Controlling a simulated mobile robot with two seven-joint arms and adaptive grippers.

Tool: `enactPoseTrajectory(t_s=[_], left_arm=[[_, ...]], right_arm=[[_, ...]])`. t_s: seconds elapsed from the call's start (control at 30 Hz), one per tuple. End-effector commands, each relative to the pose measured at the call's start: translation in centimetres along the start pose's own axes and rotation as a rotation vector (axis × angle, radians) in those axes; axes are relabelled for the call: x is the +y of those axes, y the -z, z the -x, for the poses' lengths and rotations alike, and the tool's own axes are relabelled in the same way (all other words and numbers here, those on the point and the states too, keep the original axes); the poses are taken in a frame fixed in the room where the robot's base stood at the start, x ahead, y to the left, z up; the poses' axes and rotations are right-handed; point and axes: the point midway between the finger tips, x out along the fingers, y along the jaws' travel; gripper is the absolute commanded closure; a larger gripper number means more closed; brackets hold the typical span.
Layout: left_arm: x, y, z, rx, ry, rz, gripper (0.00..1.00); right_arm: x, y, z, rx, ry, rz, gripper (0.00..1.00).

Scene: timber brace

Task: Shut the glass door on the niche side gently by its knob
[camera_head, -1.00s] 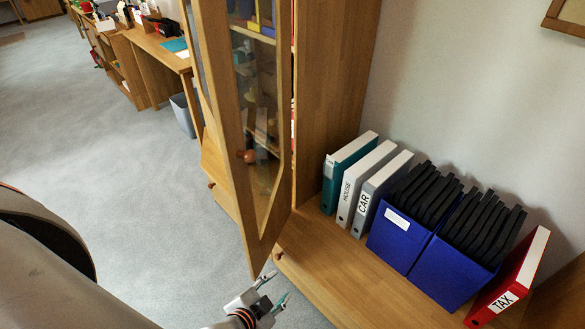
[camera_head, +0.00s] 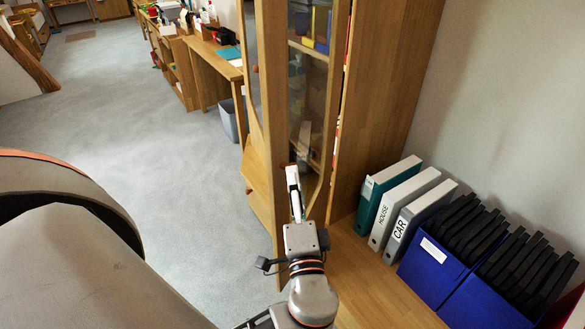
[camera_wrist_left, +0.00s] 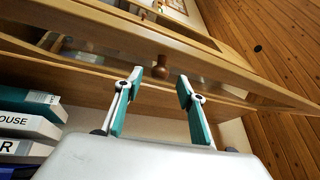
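The glass door (camera_head: 272,120) has a wooden frame and stands ajar on the tall cabinet. In the left wrist view its frame (camera_wrist_left: 230,72) runs diagonally across the picture. My left gripper (camera_head: 294,178) is raised in front of the door's lower part. In the left wrist view its two teal-padded fingers (camera_wrist_left: 160,84) are apart with nothing clamped. A round brown knob (camera_wrist_left: 162,64) shows in the gap by the fingertips; whether a finger touches it I cannot tell. My right gripper is out of view.
Right of the cabinet, binders (camera_head: 392,216) and blue boxes of black folders (camera_head: 432,262) stand on a low wooden top (camera_head: 375,290). A grey bin (camera_head: 229,120) and a desk (camera_head: 212,62) stand beyond the door. The carpet (camera_head: 165,150) at left is clear.

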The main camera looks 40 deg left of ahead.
Motion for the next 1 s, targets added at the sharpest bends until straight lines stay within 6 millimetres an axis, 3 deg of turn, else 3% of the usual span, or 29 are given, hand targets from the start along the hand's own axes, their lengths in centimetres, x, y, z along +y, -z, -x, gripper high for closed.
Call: enactPoseTrajectory(t_s=[0.1, 0.3, 0.67, 0.8, 1.0], left_arm=[[-0.3, 0.1, -2.0, 0.001, 0.004, -0.001, 0.61], [-0.1, 0.0, -4.0, 0.001, 0.000, -0.002, 0.61], [0.1, 0.0, -4.5, 0.001, -0.003, -0.002, 0.61], [0.1, 0.0, -4.5, 0.001, -0.003, -0.002, 0.97], [0.1, 0.0, -4.6, 0.003, -0.003, -0.001, 1.00]], right_arm=[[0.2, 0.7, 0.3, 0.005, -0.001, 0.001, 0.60], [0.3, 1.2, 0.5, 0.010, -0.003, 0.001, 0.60], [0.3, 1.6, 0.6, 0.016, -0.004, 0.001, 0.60], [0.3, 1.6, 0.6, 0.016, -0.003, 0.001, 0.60], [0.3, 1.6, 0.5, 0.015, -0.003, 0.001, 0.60]])
